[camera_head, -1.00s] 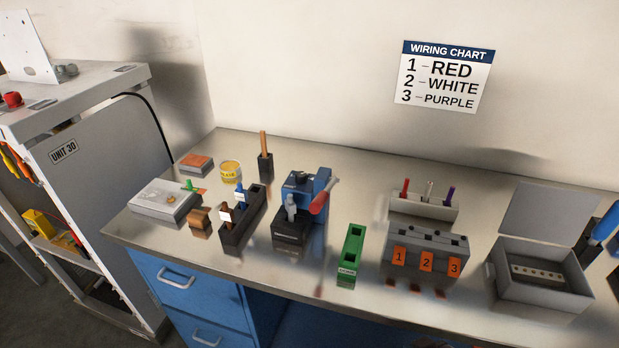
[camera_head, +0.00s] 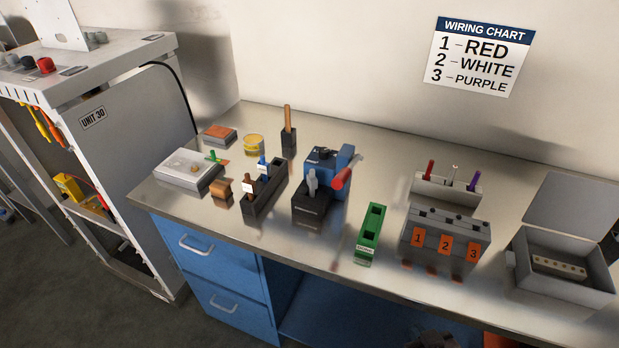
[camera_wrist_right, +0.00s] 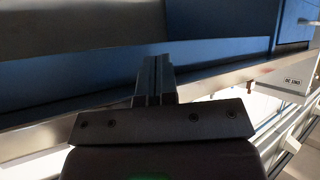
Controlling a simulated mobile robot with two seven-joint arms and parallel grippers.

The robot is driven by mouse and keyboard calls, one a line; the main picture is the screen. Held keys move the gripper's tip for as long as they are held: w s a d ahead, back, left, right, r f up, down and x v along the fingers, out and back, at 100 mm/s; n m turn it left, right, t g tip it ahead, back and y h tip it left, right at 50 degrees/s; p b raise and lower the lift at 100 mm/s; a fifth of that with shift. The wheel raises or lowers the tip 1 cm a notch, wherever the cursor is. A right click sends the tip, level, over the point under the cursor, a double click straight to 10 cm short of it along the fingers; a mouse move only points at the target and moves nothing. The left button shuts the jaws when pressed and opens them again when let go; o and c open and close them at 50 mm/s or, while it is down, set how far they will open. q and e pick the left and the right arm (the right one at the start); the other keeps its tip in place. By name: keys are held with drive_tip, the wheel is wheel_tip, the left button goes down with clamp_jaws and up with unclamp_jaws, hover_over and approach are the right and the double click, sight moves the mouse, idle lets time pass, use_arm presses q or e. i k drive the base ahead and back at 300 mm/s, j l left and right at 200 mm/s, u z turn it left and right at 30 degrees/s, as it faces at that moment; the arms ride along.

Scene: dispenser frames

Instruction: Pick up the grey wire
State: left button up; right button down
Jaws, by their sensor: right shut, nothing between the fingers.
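A slim grey piece (camera_head: 312,183) stands upright at the front of a blue and black bench tool (camera_head: 325,180) with a red handle. It may be the grey wire, but it is too small to be sure. To its left, a black slotted holder (camera_head: 266,195) holds a brown and a blue piece with white labels. My right gripper (camera_wrist_right: 152,72) is shut and empty in the right wrist view, in front of blue cabinet surfaces. A dark part of it may show at the bottom edge of the head view (camera_head: 435,340), far from the grey piece. My left gripper is out of view.
On the steel bench (camera_head: 330,245) stand a green block (camera_head: 371,235), a grey block numbered 1, 2, 3 (camera_head: 445,238), a rack of red, white and purple pieces (camera_head: 447,184) and an open grey box (camera_head: 563,265). A cabinet marked UNIT 30 (camera_head: 130,130) stands left.

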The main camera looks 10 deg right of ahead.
sight(312, 181)
drive_tip(key=i+j+z, duration=0.1)
drive_tip(key=j, duration=0.25)
drive_tip(key=i+j+z, duration=0.15)
drive_tip(key=j, duration=0.25)
drive_tip(key=i+j+z, duration=0.1)
drive_tip(key=j, duration=0.3)
drive_tip(key=i+j+z, duration=0.15)
drive_tip(key=j, duration=0.25)
drive_tip(key=i+j+z, duration=0.1)
drive_tip(key=j, duration=0.3)
drive_tip(key=i, duration=0.05)
